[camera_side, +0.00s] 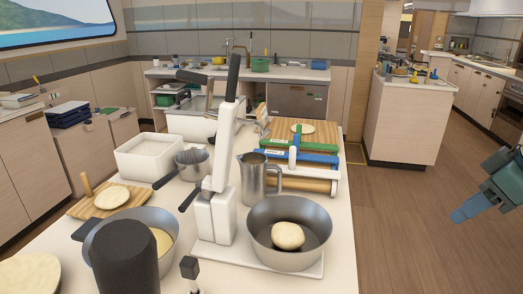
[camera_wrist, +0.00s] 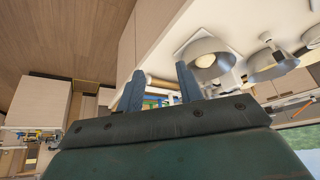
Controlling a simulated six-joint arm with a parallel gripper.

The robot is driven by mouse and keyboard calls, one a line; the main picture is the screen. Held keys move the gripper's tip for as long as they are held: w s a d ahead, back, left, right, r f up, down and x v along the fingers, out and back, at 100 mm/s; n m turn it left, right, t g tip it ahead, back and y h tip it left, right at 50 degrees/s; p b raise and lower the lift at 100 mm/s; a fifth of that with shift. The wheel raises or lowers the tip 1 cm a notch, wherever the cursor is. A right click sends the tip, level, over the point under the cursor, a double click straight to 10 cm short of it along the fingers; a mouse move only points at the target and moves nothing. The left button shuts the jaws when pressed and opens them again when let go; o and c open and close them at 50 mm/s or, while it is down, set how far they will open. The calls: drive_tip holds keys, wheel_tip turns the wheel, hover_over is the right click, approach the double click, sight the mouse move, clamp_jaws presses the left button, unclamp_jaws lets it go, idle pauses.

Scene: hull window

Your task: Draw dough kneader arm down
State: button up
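The dough kneader is a white stand with its arm (camera_side: 224,135) raised steeply, ending in a black handle (camera_side: 233,78) at the top. Its steel bowl (camera_side: 262,226) sits on the white base (camera_side: 210,255) and holds a round ball of dough (camera_side: 288,236). The bowl also shows in the wrist view (camera_wrist: 208,48), beyond my fingers. My gripper (camera_side: 462,213) is at the right edge of the side view, over the floor and well clear of the kneader. In the wrist view my gripper (camera_wrist: 159,70) has its blue fingers apart with nothing held between them.
A steel jug (camera_side: 252,180) stands close behind the bowl. A pan (camera_side: 150,222), a white tub (camera_side: 150,157) and a dough board (camera_side: 80,207) are left of the kneader. Open floor (camera_side: 400,240) lies between my gripper and the table.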

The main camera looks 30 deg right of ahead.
drive_tip(key=c, duration=0.6)
drive_tip(key=shift+w+r, duration=0.2)
drive_tip(key=shift+w, duration=0.15)
clamp_jaws()
drive_tip(key=w+a+r+n+t+h, duration=0.1)
drive_tip(key=w+a+r+n+t, duration=0.2)
drive_tip(key=w, duration=0.5)
drive_tip(key=w+a+r+n+t+h, duration=0.1)
drive_tip(key=w+a+r, duration=0.1)
drive_tip(key=w+r, duration=0.5)
drive_tip(key=w+a+r+n+t+h, duration=0.1)
drive_tip(key=w+a+r+n+t, duration=0.15)
drive_tip(key=w, duration=0.75)
drive_tip(key=w+a+r+n+t+h, duration=0.1)
drive_tip(key=a+r+n+t, duration=0.1)
drive_tip(key=a, duration=1)
drive_tip(key=w+a+r+n+t+h, duration=0.1)
drive_tip(key=a+n+t, duration=0.3)
drive_tip(key=a, duration=0.7)
drive_tip(key=shift+w+a+r+n, duration=0.4)
drive_tip(key=shift+r+n, duration=0.05)
drive_tip(key=shift+r, duration=0.1)
